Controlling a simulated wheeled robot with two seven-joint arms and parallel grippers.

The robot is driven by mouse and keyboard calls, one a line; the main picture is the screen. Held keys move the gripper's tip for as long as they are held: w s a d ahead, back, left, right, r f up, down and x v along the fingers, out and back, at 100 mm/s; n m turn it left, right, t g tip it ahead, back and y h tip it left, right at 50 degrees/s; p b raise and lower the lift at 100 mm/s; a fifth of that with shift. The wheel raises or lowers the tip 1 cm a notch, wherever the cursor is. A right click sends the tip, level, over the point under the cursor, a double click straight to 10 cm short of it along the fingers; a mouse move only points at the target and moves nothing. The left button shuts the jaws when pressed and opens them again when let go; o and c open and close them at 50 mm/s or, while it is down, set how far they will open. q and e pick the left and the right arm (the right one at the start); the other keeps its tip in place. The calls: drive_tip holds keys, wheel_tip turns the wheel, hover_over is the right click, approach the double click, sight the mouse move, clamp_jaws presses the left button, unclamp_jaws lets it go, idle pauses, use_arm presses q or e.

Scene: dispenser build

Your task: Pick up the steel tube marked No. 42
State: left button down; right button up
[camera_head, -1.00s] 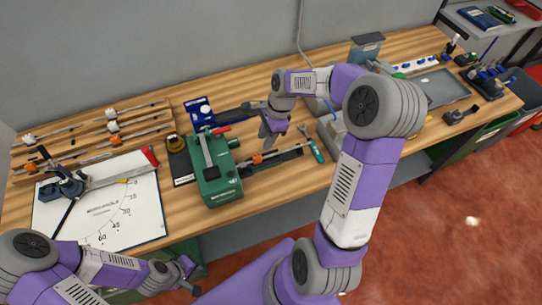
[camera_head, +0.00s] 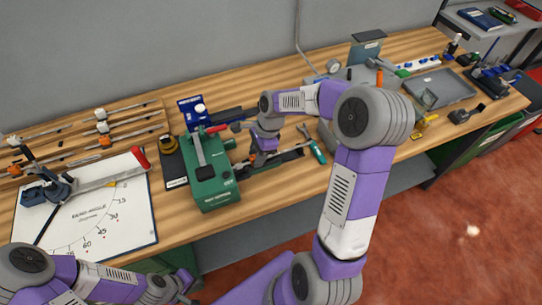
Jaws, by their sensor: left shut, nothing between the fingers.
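Thin steel tubes with white or orange clips lie on a wooden rack (camera_head: 90,140) at the back left; no No. 42 mark is readable on any of them. A black tray (camera_head: 287,157) lies right of the green machine (camera_head: 210,180), with an orange clip partly hidden by my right gripper. My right gripper (camera_head: 262,153) points down at this tray, its fingertips too small and covered to show whether they are apart or hold anything. My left gripper (camera_head: 186,288) is shut and empty at the bottom, off the bench's front edge.
A white angle diagram board (camera_head: 120,215) with a red-handled cutting tool lies at the front left. A teal-handled tool (camera_head: 318,152) lies right of the black tray. A grey tray (camera_head: 445,88) and blue-topped parts stand further right. My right forearm crosses the bench's middle.

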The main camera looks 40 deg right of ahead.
clamp_jaws()
drive_tip(key=shift+r, duration=0.15)
drive_tip(key=shift+r+p, duration=3.1)
drive_tip(key=shift+r, duration=0.3)
